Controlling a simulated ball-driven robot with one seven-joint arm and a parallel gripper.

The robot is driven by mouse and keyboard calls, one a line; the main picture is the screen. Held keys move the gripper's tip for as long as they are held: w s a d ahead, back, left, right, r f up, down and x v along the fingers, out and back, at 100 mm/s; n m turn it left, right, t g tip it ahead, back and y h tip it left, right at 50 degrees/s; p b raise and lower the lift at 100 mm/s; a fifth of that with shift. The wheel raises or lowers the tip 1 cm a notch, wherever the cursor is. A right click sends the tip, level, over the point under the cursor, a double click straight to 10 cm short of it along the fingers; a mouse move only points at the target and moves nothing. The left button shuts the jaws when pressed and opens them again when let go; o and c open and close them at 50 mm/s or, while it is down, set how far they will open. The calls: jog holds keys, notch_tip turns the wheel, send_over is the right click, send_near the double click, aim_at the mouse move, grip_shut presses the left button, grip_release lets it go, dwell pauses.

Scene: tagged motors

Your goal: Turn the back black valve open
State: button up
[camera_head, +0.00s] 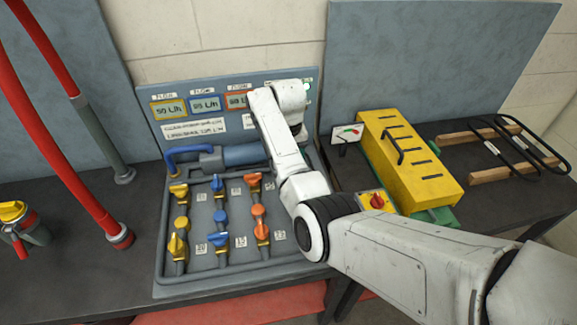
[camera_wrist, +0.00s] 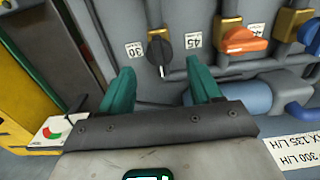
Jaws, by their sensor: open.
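A black valve handle (camera_wrist: 160,54) shows in the wrist view, on a grey pipe below a brass fitting. Its narrow end points down in the picture, roughly along the pipe. My gripper (camera_wrist: 160,72) is open, with its two teal fingers apart, one to each side below the handle. The jaws are empty, and I cannot tell how far the handle is from the fingertips. In the head view my arm covers the black valve column on the grey valve panel (camera_head: 222,268). My fingers are hidden there too.
An orange valve (camera_wrist: 240,41) sits right of the black one in the wrist view. A blue cylinder (camera_wrist: 243,95) lies near the right finger. In the head view, a yellow box (camera_head: 415,165) stands right of the panel and red pipes (camera_head: 60,150) rise at left.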

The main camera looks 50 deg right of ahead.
notch_tip(320, 180, up, 7)
jog(key=shift+b, duration=0.4)
dwell(0.4)
